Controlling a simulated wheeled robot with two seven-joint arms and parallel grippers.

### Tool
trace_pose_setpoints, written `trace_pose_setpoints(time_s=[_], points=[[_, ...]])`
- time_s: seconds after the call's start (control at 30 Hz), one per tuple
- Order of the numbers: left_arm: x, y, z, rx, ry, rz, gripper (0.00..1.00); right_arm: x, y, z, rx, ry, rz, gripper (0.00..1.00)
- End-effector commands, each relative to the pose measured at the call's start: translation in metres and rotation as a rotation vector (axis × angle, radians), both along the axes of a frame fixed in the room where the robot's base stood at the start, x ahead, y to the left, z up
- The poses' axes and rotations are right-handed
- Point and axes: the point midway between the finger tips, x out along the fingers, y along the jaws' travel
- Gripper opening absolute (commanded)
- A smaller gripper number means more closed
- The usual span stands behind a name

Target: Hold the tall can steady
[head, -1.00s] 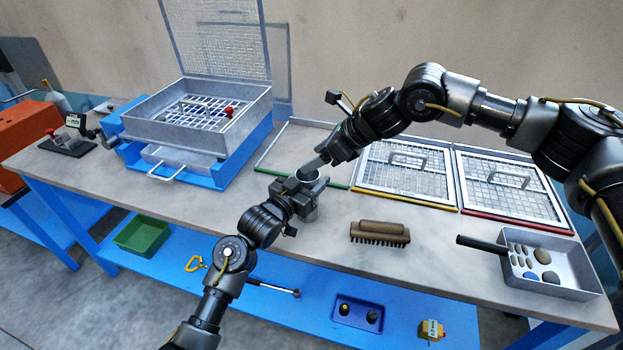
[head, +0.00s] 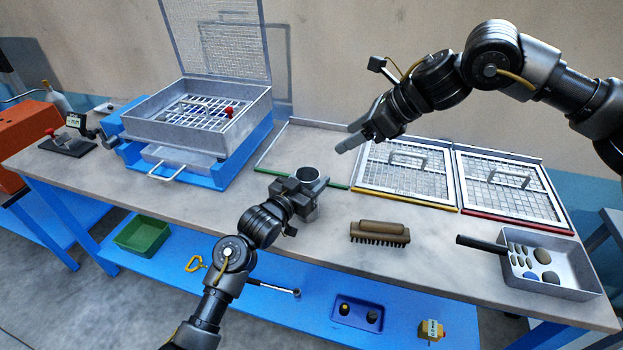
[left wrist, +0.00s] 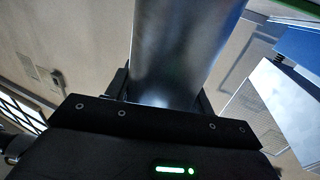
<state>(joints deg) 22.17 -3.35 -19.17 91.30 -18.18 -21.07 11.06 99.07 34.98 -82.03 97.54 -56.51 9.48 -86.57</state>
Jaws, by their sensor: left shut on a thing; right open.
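The tall can (head: 308,175) is a grey metal cylinder with an open top. It stands upright near the front edge of the bench, in front of the green-edged frame. My left gripper (head: 303,190) is shut on the can, with its fingers around the can's sides. In the left wrist view the can (left wrist: 182,50) fills the middle between the fingers, and its ends are out of view. My right gripper (head: 358,140) is open and empty, above and to the right of the can, apart from it.
A brown brush (head: 380,232) lies right of the can. Mesh frames (head: 405,177) lie behind it. A scoop tray with stones (head: 550,275) is at the right. A blue sieve box (head: 200,125) stands at the left. The bench (head: 210,215) is clear left of the can.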

Motion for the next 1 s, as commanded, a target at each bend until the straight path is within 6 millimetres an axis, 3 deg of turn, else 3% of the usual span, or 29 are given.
trace_pose_setpoints(time_s=[0.1, 0.13, 0.3, 0.67, 1.0], points=[[0.000, 0.000, 0.000, 0.001, 0.001, 0.000, 0.00, 0.000, 0.000, 0.000, 0.000, 0.000, 0.000, 0.65], [0.000, 0.000, 0.000, 0.001, 0.001, 0.000, 0.54, 0.000, 0.000, 0.000, 0.000, 0.000, 0.000, 0.65], [0.000, 0.000, 0.000, 0.000, 0.000, 0.000, 0.77, 0.000, 0.000, 0.000, 0.000, 0.000, 0.000, 0.65], [-0.003, 0.003, -0.001, 0.001, 0.001, 0.001, 0.78, 0.000, 0.000, 0.000, 0.000, 0.000, 0.000, 0.65], [-0.054, 0.040, -0.001, 0.002, 0.000, 0.002, 0.78, 0.000, 0.000, 0.000, 0.000, 0.000, 0.000, 0.65]])
